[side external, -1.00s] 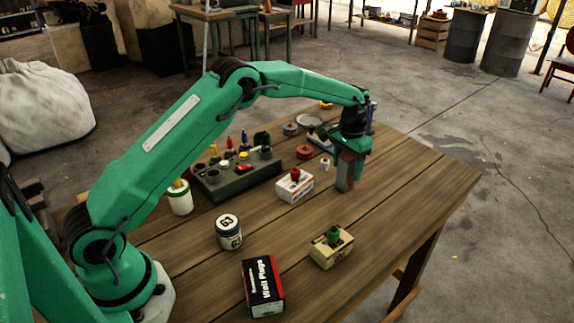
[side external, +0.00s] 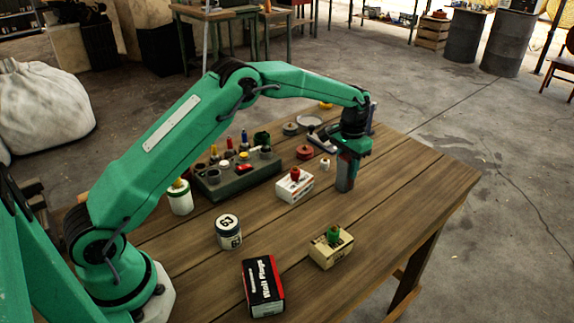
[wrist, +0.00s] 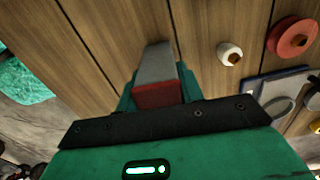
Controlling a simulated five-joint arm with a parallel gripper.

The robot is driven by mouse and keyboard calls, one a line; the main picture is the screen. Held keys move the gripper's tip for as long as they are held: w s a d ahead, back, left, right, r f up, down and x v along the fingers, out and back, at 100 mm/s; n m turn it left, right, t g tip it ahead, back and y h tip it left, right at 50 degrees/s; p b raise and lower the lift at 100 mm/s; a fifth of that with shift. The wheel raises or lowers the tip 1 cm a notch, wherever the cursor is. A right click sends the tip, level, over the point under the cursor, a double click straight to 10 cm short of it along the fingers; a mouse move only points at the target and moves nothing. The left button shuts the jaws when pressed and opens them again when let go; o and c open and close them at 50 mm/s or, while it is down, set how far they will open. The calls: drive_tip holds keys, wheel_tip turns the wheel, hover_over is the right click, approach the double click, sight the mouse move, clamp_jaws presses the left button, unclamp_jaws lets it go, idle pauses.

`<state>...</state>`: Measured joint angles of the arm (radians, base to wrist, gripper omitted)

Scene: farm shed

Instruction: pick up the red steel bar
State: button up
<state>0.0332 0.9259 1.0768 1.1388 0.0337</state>
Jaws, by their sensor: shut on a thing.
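My gripper (side external: 350,152) points down over the right part of the wooden table. It is shut on an upright bar, grey with a red part, which I take as the red steel bar (side external: 344,176). In the wrist view the bar (wrist: 155,64) sits between the teal fingers (wrist: 157,88), with a red face nearest the camera and a grey face beyond it. The bar's lower end is at or close to the table top; I cannot tell if it touches. The fingers hide part of the bar.
A white box with a red knob (side external: 296,187) stands just left of the bar, with a small white piece (side external: 325,164) nearby. A dark green tray (side external: 225,187) holds several small items. The table's right side is clear.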

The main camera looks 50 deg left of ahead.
drive_tip(key=shift+r, duration=0.2)
drive_tip(key=shift+r, duration=0.55)
wheel_tip(320, 180, up, 3)
drive_tip(key=shift+d, duration=0.1)
drive_tip(key=s+d+r, duration=0.6)
drive_tip(key=d, duration=0.3)
drive_tip(key=shift+s+d+r, duration=0.15)
drive_tip(key=shift+d+r, duration=0.15)
drive_tip(key=shift+d, duration=0.05)
